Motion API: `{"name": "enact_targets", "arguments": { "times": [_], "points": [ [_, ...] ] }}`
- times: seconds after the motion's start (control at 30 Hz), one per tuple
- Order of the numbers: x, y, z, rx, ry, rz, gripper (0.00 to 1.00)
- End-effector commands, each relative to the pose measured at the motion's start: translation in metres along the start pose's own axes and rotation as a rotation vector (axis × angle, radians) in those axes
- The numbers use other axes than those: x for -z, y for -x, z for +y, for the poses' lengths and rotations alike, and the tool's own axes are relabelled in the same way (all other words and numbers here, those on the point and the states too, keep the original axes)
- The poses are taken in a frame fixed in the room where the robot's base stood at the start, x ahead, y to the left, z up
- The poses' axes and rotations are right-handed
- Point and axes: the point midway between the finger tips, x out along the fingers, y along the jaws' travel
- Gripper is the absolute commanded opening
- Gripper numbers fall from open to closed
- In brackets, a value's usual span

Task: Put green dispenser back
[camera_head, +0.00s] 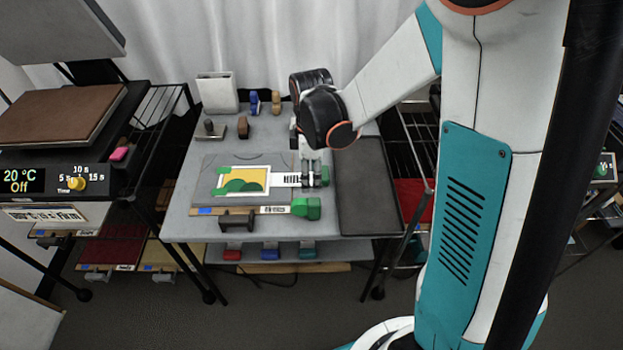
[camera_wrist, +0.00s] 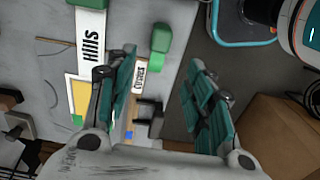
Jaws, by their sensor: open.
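On the table in the head view, a green dispenser (camera_head: 306,208) sits at the right end of a pale labelled strip, near the front edge. A second strip labelled "HILLS" (camera_head: 290,179) lies behind it, with another green end piece (camera_head: 325,176). My gripper (camera_head: 313,172) is over this area, pointing down, open and empty. In the wrist view, my gripper (camera_wrist: 163,64) has its teal fingers spread apart, with the green dispenser (camera_wrist: 160,40) showing beyond the gap between them. The HILLS strip (camera_wrist: 90,35) lies left of the fingers. The exact height above the table is unclear.
A yellow and green picture (camera_head: 243,180) lies on a grey mat (camera_head: 210,168). A dark tray (camera_head: 366,190) lies right of it. Red (camera_head: 232,254), blue (camera_head: 270,253) and green (camera_head: 307,252) pieces sit on the lower shelf. A heat press (camera_head: 60,105) stands left.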

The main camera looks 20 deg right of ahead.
Motion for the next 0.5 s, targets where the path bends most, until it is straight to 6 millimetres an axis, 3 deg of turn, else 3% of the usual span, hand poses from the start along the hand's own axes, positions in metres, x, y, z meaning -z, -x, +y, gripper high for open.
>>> {"name": "enact_targets", "arguments": {
  "times": [0.17, 0.5],
  "points": [
    [-0.002, 0.018, -0.005, -0.024, -0.051, 0.009, 0.48],
    [-0.017, 0.095, -0.043, -0.183, -0.420, 0.107, 0.48]
  ]
}}
